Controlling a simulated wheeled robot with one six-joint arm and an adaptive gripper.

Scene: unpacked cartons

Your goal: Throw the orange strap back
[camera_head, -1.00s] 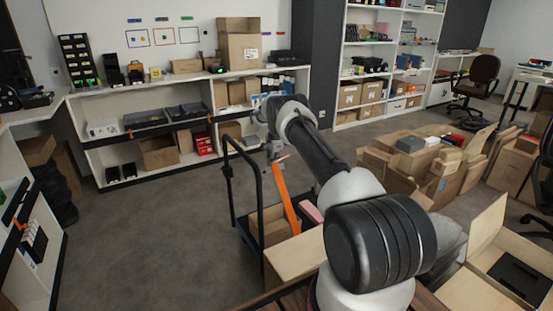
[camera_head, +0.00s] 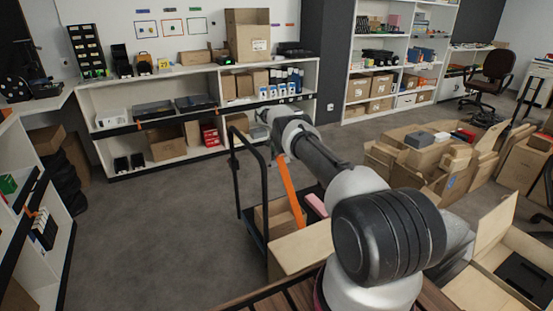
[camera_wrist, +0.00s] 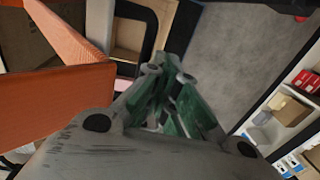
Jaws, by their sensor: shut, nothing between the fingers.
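The orange strap (camera_head: 290,190) shows in the head view as a long flat band. It slants down from beside the end of my arm to the trolley, near an open carton. In the wrist view the strap (camera_wrist: 55,100) fills the left side, close to the camera, as two broad orange faces. My gripper (camera_wrist: 168,70) shows in the wrist view with its green-grey fingers closed together and nothing between them. The strap lies to the left of the fingers there, apart from the fingertips. In the head view my arm hides most of the gripper.
A trolley with a black handle (camera_head: 236,165) stands beside the arm, carrying an open carton (camera_head: 302,250) and a pink item (camera_head: 316,204). White shelves (camera_head: 95,158) line the back. Grey floor (camera_head: 160,220) is clear at left.

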